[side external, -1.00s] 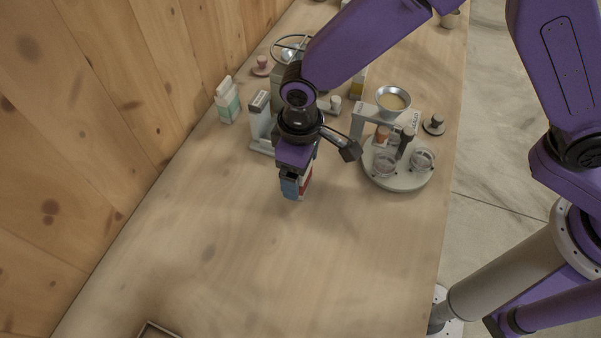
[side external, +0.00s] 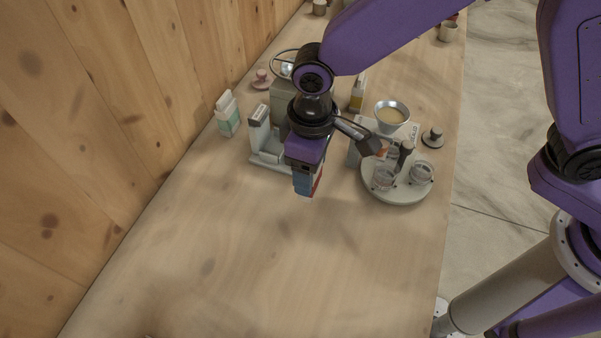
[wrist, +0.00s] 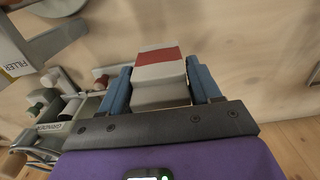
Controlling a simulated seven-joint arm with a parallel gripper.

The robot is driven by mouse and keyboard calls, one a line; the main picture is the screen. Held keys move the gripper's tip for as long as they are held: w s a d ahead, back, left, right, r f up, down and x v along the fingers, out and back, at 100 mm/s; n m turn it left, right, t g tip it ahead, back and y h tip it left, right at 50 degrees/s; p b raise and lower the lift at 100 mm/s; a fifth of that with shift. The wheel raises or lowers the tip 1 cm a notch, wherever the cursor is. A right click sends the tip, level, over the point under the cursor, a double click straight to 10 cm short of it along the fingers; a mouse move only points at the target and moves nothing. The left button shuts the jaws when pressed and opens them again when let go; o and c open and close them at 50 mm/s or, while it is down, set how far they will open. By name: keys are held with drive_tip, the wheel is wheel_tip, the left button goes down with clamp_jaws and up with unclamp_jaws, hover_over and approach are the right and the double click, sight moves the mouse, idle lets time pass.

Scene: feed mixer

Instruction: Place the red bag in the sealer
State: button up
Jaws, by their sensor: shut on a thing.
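My gripper (side external: 304,184) is shut on the red bag (side external: 318,182) and holds it over the counter. In the wrist view the bag (wrist: 158,65), white with a red band, sits between the blue fingers of my gripper (wrist: 157,84). A pale device with an upright post and a low base (side external: 259,133), likely the sealer, stands just left of and behind my gripper in the side view. My gripper hides part of it, and I cannot read its label. The bag appears apart from it.
The filler (side external: 393,114), with a funnel and a round turntable (side external: 398,192) carrying clear cups, stands to the right. A white and green carton (side external: 228,114) is at the left near the wooden wall (side external: 90,120). The front counter (side external: 270,270) is clear.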

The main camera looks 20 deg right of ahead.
drive_tip(key=s+d+r, duration=0.8)
drive_tip(key=d, duration=0.1)
drive_tip(key=w+a+r, duration=0.4)
drive_tip(key=w+a, duration=0.4)
drive_tip(key=w, duration=0.3)
hover_over(276, 149)
wheel_tip(276, 149, down, 16)
drive_tip(key=shift+r, duration=0.1)
idle(0.5)
drive_tip(key=o, duration=1.2)
